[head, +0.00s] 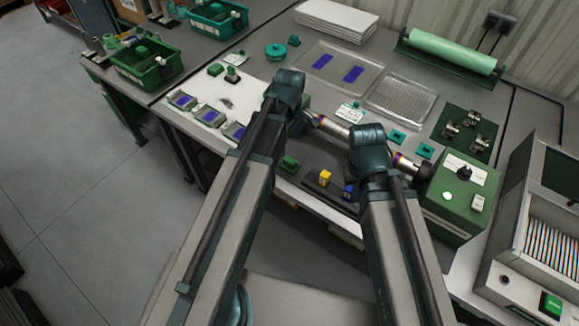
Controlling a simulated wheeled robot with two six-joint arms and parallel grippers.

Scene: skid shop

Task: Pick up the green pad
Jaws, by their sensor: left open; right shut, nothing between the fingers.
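A small green block (289,163), which looks like the green pad, lies at the left end of a dark tray on the bench's near edge. My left gripper (341,131) is open, to the right of the pad and apart from it. My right arm's joint partly hides it, and its fingertips do not show clearly. My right gripper (424,172) is shut and empty, further right beside a green control box (459,194). Nothing shows in either gripper.
A yellow block (325,177) and a blue block (349,191) stand on the same dark tray, close to my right arm. Clear trays (402,98) and teal squares (397,136) lie behind. A grey machine (535,225) stands at right. The floor at left is free.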

